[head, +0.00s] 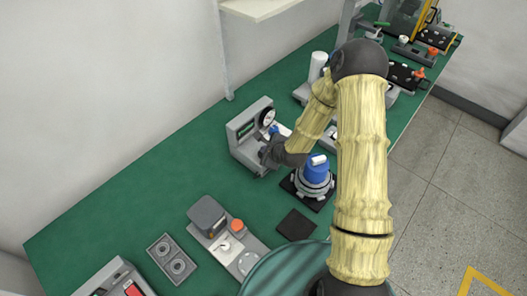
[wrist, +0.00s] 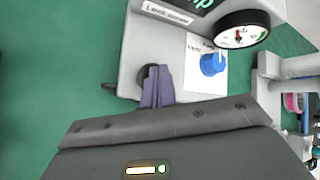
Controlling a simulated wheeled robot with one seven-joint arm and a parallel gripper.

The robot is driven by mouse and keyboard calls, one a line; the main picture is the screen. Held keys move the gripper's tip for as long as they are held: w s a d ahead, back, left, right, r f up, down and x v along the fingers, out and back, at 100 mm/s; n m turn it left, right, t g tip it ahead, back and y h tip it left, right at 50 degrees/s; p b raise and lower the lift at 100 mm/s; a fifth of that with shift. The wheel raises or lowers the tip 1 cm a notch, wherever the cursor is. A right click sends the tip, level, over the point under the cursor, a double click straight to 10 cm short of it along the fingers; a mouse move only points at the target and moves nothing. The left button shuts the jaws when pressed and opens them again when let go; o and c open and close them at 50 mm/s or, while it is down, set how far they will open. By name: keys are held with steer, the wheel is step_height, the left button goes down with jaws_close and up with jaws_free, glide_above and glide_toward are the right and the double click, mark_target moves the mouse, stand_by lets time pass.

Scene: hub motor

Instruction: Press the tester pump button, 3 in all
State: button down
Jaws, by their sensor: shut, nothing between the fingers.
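The grey leak tester (head: 247,130) stands on the green bench, with a round gauge on its frame. In the wrist view its grey body (wrist: 128,65) fills the upper middle, with the black-rimmed gauge (wrist: 240,36) at upper right. A blue knob or button (wrist: 212,63) sits on a white labelled panel below the gauge; the small lettering is too blurred to read. My gripper (wrist: 156,80) is shut and empty, its fingertips over the tester's base, left of the blue part. In the head view my gripper (head: 268,154) is at the tester's front. The fingers hide part of the base, and contact cannot be told.
A blue-topped unit (head: 316,172) stands on a black pad close to the right of my wrist. An empty dark pad (head: 296,224), a device with an orange button (head: 237,225) and a grey tray (head: 172,258) lie nearer. The bench left of the tester is clear.

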steer(key=shift+f, duration=0.3)
stand_by(0.5)
steer(key=shift+r+p, duration=0.85)
steer(key=shift+r, duration=0.6)
step_height(320, 180, up, 5)
steer(key=p, duration=0.3)
steer(key=shift+p, duration=0.35)
stand_by(1.9)
